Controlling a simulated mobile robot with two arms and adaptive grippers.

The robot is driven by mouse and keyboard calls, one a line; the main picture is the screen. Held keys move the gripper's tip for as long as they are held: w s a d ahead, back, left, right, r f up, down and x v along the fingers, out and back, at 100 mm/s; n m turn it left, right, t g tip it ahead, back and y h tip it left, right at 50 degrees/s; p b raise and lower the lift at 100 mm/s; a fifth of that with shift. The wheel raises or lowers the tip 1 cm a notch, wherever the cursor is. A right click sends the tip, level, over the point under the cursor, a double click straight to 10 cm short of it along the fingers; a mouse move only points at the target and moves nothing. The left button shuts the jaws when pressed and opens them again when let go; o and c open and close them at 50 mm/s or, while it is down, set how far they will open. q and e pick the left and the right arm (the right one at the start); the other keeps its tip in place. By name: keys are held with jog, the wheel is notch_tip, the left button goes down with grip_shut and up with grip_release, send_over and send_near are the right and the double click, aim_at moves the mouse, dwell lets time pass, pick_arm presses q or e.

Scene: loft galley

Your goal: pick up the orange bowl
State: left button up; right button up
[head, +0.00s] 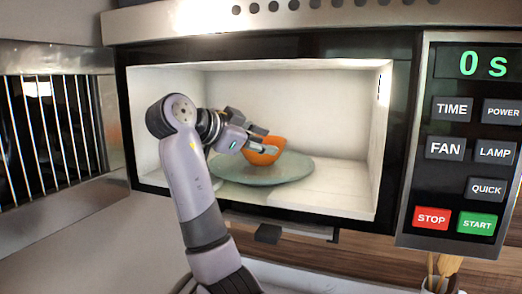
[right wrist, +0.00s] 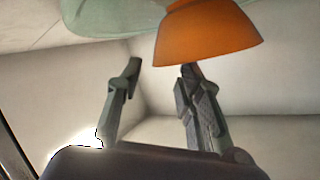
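The orange bowl (head: 268,157) sits on the round grey-green plate (head: 295,170) inside the open microwave. My right gripper (head: 263,140) reaches into the cavity from the left and overlaps the bowl's near left side. In the right wrist view, its two fingers (right wrist: 155,75) are spread apart with a bare gap between them. The bowl (right wrist: 208,35) shows there at the top, and the tip of the right-hand finger is at its rim edge. I cannot tell whether they touch. The plate's edge (right wrist: 110,15) also shows there. My left gripper is not in view.
The microwave's white cavity (head: 340,120) has walls close around the plate, with free room right of the bowl. Its control panel (head: 465,150), reading 0 s, is at the right. A wire rack (head: 50,130) is at the left. Utensils (head: 442,270) stand at the lower right.

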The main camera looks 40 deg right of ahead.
aim_at(282, 146)
jog(key=p+x, duration=0.2)
jog(key=x, duration=0.3)
jog(key=shift+d, duration=0.35)
jog(key=shift+a, duration=0.3)
jog(key=shift+c, duration=1.2)
jog(key=shift+d, duration=0.15)
jog(key=c, duration=0.4)
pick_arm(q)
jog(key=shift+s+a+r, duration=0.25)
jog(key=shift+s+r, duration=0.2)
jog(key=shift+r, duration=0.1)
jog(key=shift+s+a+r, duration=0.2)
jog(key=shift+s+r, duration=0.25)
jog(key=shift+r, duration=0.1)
pick_arm(e)
grip_shut()
